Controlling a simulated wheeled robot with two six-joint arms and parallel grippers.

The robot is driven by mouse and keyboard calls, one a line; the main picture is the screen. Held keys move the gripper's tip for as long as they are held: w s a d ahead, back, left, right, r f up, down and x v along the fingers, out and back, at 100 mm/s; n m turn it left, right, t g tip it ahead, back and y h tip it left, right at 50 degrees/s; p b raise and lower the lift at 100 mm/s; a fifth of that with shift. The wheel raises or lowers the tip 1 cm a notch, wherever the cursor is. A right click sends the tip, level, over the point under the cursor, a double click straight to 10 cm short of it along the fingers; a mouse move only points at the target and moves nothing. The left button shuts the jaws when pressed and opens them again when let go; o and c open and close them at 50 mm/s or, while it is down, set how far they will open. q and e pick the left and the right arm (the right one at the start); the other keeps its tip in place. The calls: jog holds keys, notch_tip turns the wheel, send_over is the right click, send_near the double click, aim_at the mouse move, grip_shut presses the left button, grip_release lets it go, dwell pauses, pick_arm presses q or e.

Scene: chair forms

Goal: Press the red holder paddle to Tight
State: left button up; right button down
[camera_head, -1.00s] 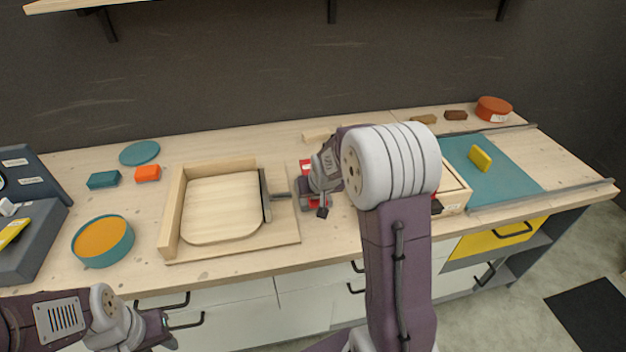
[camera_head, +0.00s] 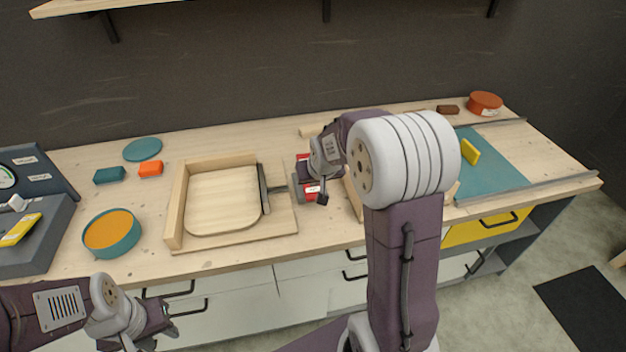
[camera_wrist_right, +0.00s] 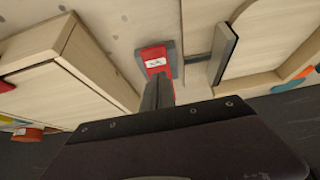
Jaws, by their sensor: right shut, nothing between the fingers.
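The red holder paddle (camera_wrist_right: 155,58) shows in the right wrist view with a small white label, on a grey base. In the head view the red holder (camera_head: 311,187) stands right of the wooden clamp frame, partly covered by my right gripper (camera_head: 322,196). My right gripper is shut and empty; its fingers (camera_wrist_right: 156,88) point at the red part and overlap its edge in the wrist view. I cannot tell whether they touch it. The label is too small to read. My left gripper (camera_head: 156,328) is at the lower left, in front of the counter; its opening is unclear.
The wooden frame (camera_head: 178,205) holds a pale seat panel (camera_head: 223,200). A teal bowl (camera_head: 112,236), teal and orange blocks and a grey gauge console (camera_head: 40,240) are at the left. A teal mat (camera_head: 490,160) with a yellow block lies at the right. My right arm hides a wooden box.

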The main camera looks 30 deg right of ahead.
pick_arm(q)
jog(key=shift+w, duration=0.35)
pick_arm(e)
jog(key=v, duration=0.5)
jog(key=shift+s+a, duration=0.15)
jog(key=shift+s, duration=0.35)
jog(key=shift+w+f, duration=0.1)
pick_arm(q)
notch_tip(320, 180, up, 2)
jog(key=shift+d+p, duration=0.1)
jog(key=shift+p, duration=1.05)
pick_arm(e)
jog(key=s+a+f+g, duration=0.1)
jog(key=s+a+f, duration=0.2)
jog(key=s, duration=0.2)
jog(key=s+a+f+n+g+y, duration=0.1)
jog(key=s+a+f+g, duration=0.1)
jog(key=s, duration=0.4)
jog(key=s+a+f+n+g, duration=0.1)
jog(key=s+a+f+g, duration=0.1)
jog(key=s, duration=0.3)
jog(key=shift+s+a+f+y, duration=0.15)
jog(key=shift+a+f+y, duration=0.15)
jog(key=shift+a+f, duration=0.55)
